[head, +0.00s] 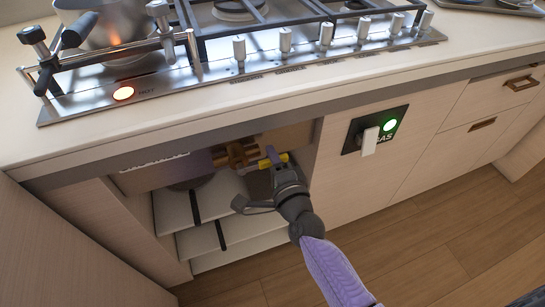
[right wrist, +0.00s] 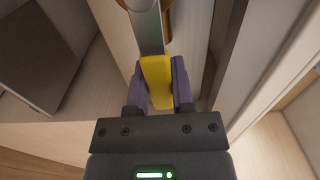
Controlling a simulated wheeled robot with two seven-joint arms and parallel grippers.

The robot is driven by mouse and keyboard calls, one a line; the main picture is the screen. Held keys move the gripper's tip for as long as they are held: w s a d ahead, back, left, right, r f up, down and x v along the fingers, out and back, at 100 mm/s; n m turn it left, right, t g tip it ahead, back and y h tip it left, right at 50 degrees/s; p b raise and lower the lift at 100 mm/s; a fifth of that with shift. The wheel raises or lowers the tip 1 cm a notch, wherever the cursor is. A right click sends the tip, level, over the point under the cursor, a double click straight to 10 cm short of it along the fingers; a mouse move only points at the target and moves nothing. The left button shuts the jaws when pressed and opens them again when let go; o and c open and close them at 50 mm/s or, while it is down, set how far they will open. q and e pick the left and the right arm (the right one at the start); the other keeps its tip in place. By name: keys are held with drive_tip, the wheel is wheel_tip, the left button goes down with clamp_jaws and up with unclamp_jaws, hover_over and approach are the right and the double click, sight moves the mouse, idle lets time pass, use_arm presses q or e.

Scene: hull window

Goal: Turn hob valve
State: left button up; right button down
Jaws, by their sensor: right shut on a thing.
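In the head view the lever (head: 265,164) is inside the open compartment under the counter, partly hidden by my gripper. My right gripper (head: 276,160) reaches into that compartment. In the right wrist view its two fingers (right wrist: 158,88) are shut on the lever, one on each side. My left gripper is not in view.
The hob (head: 240,65) above carries a metal pot (head: 112,30) and a lit red hot light (head: 123,93). A black gas panel (head: 353,146) with a white switch and green light is right of the opening. Strapped pale bundles (head: 215,203) fill the lower compartment.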

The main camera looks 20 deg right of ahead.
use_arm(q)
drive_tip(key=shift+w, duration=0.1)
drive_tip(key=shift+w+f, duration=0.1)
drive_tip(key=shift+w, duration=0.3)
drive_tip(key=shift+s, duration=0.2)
